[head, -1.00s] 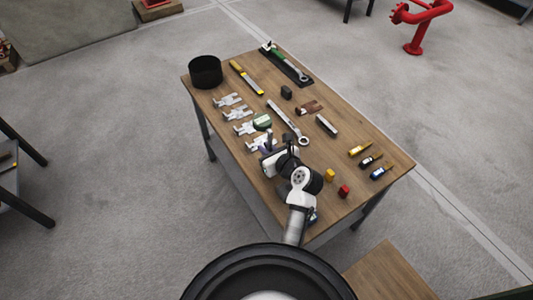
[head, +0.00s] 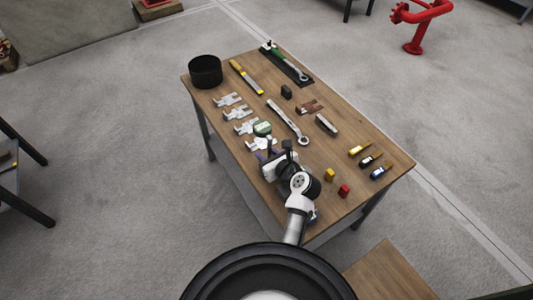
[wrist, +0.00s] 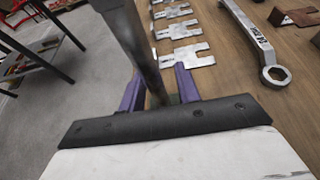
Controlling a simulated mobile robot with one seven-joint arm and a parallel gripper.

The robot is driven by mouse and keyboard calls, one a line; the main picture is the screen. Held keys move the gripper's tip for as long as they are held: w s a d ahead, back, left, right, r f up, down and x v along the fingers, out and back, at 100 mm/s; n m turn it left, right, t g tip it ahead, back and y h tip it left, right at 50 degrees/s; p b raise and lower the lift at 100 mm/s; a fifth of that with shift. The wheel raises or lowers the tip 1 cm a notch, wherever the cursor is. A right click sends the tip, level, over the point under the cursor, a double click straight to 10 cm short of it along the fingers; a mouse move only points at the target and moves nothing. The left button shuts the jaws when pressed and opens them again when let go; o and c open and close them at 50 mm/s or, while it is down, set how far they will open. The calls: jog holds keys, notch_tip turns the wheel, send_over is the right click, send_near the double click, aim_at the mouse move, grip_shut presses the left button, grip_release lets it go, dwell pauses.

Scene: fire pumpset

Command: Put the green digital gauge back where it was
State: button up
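In the wrist view, a long grey stem (wrist: 139,45) runs up between the purple fingers of my gripper (wrist: 160,75); the gauge's face is outside that view. My gripper appears shut on the stem, and the gauge is held up over the table edge side. The fingers' contact with the stem is partly hidden.
Several silver forked plates (head: 228,99) lie in a row along the table's left side. A large wrench (head: 288,122) lies mid-table. A black round container (head: 205,71) stands at the far left corner. Yellow and red small blocks (head: 344,190) and several screwdrivers lie to the right.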

jog(key=shift+r, duration=0.15)
jog(key=b+v, duration=0.1)
jog(key=v, duration=1.1)
dwell(0.8)
